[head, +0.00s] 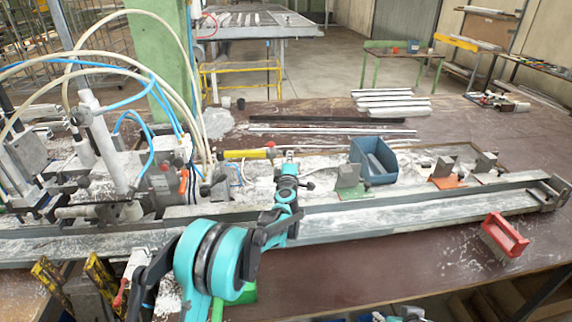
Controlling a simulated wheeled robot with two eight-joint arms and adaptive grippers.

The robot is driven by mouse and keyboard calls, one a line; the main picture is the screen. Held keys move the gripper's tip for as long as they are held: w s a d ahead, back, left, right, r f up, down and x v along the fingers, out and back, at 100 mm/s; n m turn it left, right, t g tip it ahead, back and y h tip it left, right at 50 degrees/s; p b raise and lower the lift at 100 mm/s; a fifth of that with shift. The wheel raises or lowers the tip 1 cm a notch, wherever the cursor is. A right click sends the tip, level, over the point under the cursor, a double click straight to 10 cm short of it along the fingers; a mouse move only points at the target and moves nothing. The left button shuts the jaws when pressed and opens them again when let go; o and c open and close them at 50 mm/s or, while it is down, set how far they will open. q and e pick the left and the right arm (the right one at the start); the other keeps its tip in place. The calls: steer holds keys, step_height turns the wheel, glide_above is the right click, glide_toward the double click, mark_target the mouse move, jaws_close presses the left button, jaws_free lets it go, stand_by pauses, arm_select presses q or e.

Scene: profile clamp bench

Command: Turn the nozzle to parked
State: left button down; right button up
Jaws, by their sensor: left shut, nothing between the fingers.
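My left gripper (289,160) reaches in from the lower left, over the long metal profile rail, and points away from me. It is shut and empty, just right of a yellow lever-like piece with a red end (250,153). I cannot tell from this view whether they touch. This yellow piece may be the nozzle, but I cannot tell for sure. It lies roughly level, pointing right from the hose-fed clamp unit (163,182) at the left. No position marks are readable. My right gripper does not show.
The long metal rail (400,208) runs across the bench. Behind it stand a blue bin (373,160) and small clamp blocks (348,175). A red brush (505,235) lies at the right front. White and blue hoses (150,80) arch over the left side. Bench (390,260) in front is mostly clear.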

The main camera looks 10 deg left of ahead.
arm_select(q)
steer(key=shift+w+a+r+y, duration=0.1)
steer(key=shift+w+y, duration=0.05)
steer(key=shift+w, duration=0.45)
steer(key=shift+w+a+r+y, duration=0.1)
steer(key=shift+w+y, duration=0.05)
steer(key=shift+w, duration=0.45)
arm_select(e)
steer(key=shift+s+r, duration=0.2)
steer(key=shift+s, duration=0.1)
arm_select(q)
steer(key=shift+f, duration=0.1)
